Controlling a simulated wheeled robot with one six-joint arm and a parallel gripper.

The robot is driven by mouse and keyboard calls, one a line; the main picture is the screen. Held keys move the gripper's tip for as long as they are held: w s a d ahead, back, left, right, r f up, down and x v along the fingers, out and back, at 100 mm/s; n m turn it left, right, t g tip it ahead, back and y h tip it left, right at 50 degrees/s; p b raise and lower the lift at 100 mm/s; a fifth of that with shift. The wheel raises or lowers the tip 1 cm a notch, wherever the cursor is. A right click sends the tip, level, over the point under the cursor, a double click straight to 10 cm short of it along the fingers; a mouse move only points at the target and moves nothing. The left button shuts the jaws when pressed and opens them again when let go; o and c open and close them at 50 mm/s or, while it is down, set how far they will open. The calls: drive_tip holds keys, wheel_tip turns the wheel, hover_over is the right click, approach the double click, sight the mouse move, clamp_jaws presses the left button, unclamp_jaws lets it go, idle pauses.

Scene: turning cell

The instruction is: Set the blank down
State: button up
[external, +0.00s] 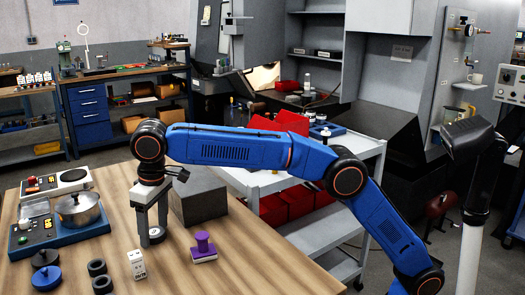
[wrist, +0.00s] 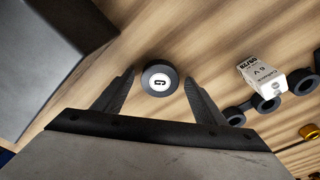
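A short round dark piece with a white top marked with a letter, which I take for the blank, stands upright on the wooden table (external: 240,265). It shows between the fingers in the external view (external: 156,234) and near the middle of the wrist view (wrist: 159,77). My gripper (external: 151,228) points down over it. In the wrist view my gripper (wrist: 160,78) has its two dark fingers apart, one on each side of the piece, with bare wood showing in both gaps. In the external view the fingers partly hide it.
A dark grey block (external: 198,200) stands close behind my gripper. A pot (external: 78,210) stands at the left. The table's front right is clear.

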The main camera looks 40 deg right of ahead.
sight(158, 232)
drive_tip(key=shift+s+d+r, duration=0.1)
drive_tip(key=shift+r, duration=1.2)
drive_tip(key=shift+s+d+r, duration=0.1)
drive_tip(key=shift+s+r, duration=0.05)
drive_tip(key=shift+r, duration=1.1)
drive_tip(key=shift+s+d+r, duration=0.1)
drive_tip(key=shift+r, duration=1.2)
